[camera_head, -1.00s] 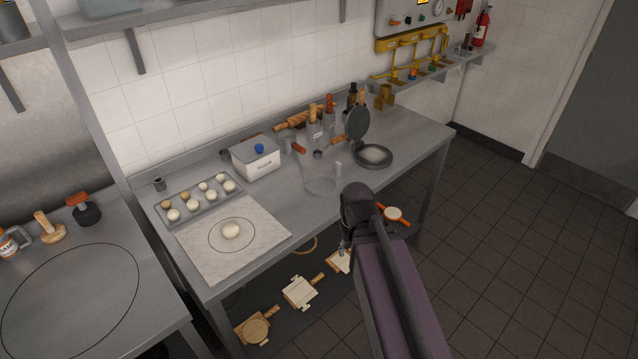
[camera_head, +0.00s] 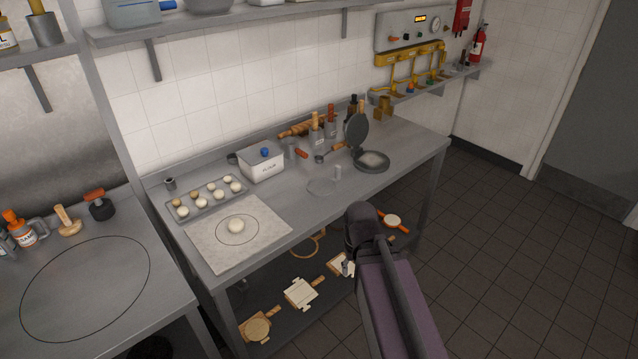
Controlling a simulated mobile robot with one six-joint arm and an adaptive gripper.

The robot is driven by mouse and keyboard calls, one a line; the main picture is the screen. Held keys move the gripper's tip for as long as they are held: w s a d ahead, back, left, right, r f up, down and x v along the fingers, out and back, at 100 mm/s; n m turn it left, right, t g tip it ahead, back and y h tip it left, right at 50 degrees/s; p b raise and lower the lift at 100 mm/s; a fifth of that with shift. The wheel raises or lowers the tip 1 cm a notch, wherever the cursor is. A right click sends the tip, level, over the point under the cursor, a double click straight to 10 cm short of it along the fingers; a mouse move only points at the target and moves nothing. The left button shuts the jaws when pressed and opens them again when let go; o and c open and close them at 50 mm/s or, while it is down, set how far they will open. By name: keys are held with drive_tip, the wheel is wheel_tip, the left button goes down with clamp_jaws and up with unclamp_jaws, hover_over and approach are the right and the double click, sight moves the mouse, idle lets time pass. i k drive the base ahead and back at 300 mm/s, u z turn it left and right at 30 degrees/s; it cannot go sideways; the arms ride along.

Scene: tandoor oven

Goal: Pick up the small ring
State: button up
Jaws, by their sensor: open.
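Two ring-like things show, and I cannot tell which is the small ring: a thin, clear round outline (camera_head: 321,180) on the steel table right of the dough sheet, and a larger tan hoop (camera_head: 321,243) on the shelf below. A small grey cylinder (camera_head: 170,183) stands at the table's back left; I cannot see whether it is hollow.
The steel table (camera_head: 290,215) holds a tray of dough balls (camera_head: 208,211), a dough sheet (camera_head: 200,255), a flour box (camera_head: 260,166) and a black press (camera_head: 371,162). The tiled floor (camera_head: 510,270) at right is clear.

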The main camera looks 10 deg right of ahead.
sight(338, 169)
drive_tip(key=z, duration=0.15)
drive_tip(key=i, duration=0.95)
drive_tip(key=u, duration=0.05)
